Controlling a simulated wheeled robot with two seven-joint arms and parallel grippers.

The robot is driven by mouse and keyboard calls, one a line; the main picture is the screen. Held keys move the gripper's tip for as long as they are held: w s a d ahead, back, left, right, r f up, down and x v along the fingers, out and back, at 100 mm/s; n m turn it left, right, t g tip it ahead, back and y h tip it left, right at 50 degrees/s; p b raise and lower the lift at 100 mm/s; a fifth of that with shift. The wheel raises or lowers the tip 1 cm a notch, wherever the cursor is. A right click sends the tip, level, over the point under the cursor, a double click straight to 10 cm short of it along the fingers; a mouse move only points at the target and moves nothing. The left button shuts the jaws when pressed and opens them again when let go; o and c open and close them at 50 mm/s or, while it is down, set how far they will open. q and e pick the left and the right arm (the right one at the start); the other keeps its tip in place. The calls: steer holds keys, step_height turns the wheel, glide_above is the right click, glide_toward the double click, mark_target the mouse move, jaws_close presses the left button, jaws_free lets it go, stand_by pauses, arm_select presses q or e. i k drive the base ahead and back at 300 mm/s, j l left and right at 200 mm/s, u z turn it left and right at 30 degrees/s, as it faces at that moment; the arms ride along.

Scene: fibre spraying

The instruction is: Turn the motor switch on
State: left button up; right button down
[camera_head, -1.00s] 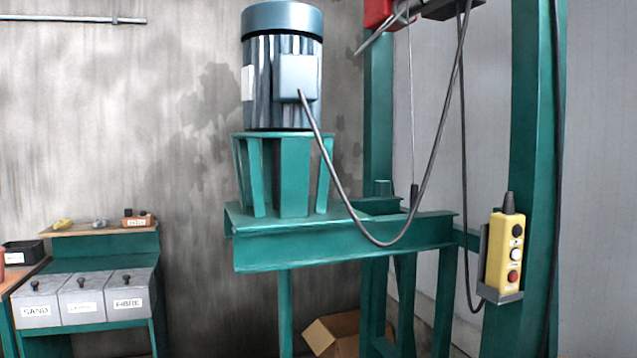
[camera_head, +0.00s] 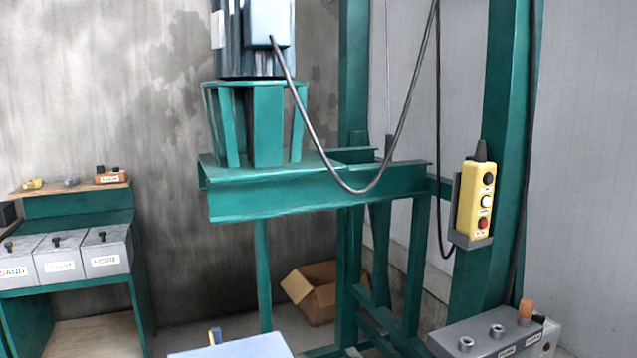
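The motor (camera_head: 253,40) is a blue-grey cylinder on a green stand, cut off by the top edge. A cable runs from its box. A yellow control pendant (camera_head: 475,200) with a black, a white and a red button sits in a holder on the right green post. At the bottom right is a grey box (camera_head: 480,335) with several round metal fittings and an orange piece (camera_head: 525,309) on top. Its labels are too small to read, and I cannot tell which control is the motor switch. Neither gripper is in view.
A green bench (camera_head: 75,209) at the left holds grey lidded bins (camera_head: 103,254); small items lie on its shelf. An open cardboard box (camera_head: 318,298) is on the floor under the frame. A pale surface (camera_head: 235,347) with a small blue and yellow item shows at the bottom edge.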

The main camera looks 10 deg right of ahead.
mark_target(539, 320)
steer(key=z, duration=1.4)
steer(key=i+l+z, duration=0.25)
steer(key=i+l, duration=0.4)
steer(key=i+l+z, duration=0.25)
steer(key=i+l, duration=0.3)
steer(key=i, duration=0.2)
